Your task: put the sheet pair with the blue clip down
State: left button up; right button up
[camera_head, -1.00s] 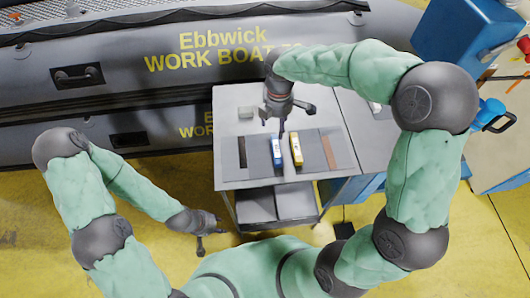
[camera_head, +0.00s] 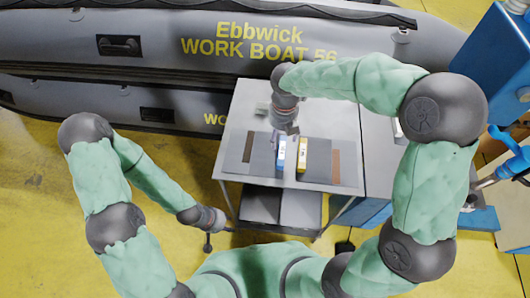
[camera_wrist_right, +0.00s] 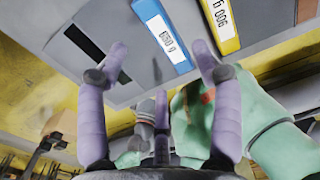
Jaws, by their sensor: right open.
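The sheet pair with the blue clip (camera_head: 281,153) lies flat on the grey table top (camera_head: 232,140); its grey sheet (camera_head: 264,158) shows left of the clip. The blue clip also shows in the right wrist view (camera_wrist_right: 160,33), with a white label. My right gripper (camera_head: 290,129) is above the table, just behind the clip in the head view.
A yellow clip (camera_head: 302,154) lies on a similar sheet just right of the blue one. A dark strip (camera_head: 248,147) and a brown strip (camera_head: 336,166) flank them. A small grey block (camera_head: 262,109) sits at the back left. Grey boats (camera_head: 150,60) lie behind the table.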

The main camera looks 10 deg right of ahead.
aim_at(280, 150)
notch_tip(280, 150, down, 3)
jog(key=shift+f+b, duration=0.1)
jog(key=shift+b, duration=0.2)
jog(key=f, duration=0.1)
jog(key=f+b, duration=0.1)
jog(key=f, duration=0.1)
jog(key=f+b, duration=0.1)
jog(key=f, duration=0.1)
jog(key=shift+s+a, duration=0.1)
jog(key=shift+s, duration=0.25)
grip_shut()
jog(key=shift+r, duration=0.15)
